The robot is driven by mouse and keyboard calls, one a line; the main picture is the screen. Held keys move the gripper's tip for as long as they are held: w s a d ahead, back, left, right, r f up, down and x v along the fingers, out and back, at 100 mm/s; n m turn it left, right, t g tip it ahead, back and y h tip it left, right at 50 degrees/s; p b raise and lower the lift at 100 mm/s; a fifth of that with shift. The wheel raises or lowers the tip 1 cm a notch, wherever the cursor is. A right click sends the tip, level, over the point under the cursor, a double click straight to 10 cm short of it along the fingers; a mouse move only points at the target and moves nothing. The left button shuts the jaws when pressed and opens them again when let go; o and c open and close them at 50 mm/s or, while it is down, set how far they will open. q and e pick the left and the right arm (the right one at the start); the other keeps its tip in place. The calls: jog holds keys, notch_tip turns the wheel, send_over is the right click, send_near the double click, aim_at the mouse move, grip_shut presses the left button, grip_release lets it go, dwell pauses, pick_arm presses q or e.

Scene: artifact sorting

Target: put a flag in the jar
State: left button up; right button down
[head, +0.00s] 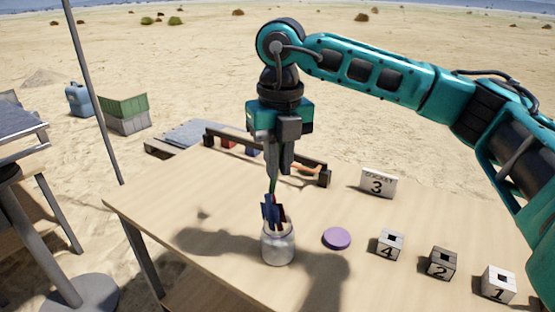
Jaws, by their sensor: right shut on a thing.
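A clear glass jar (278,247) stands upright on the table. Small flags (268,212) in blue and red show at and above its mouth; I cannot tell exactly how many. My right gripper (275,182) points straight down just above the jar, shut on a thin flag stick whose lower part reaches down to the flags at the jar mouth. I cannot tell which of the flags belongs to the held stick. My left gripper is not in view.
A purple disc (336,238) lies right of the jar. Numbered blocks, 4 (389,245), 2 (441,263) and 1 (498,284), stand further right. A sign reading 3 (379,183) stands behind. A dark rack (314,170) is at the back edge. The table's left part (160,205) is clear.

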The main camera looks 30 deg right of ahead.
jog(key=f, duration=0.1)
jog(key=s+f+b, duration=0.1)
jog(key=f, duration=0.1)
jog(key=shift+s+d+f+b, duration=0.1)
jog(key=shift+s+f+b, duration=0.15)
jog(key=shift+s+b, duration=0.1)
jog(key=shift+s+f, duration=0.15)
jog(key=shift+s, duration=0.05)
dwell(0.6)
jog(key=shift+f+b, duration=0.2)
jog(key=shift+b, duration=0.15)
jog(key=shift+f+b, duration=1.75)
jog(key=shift+f, duration=0.55)
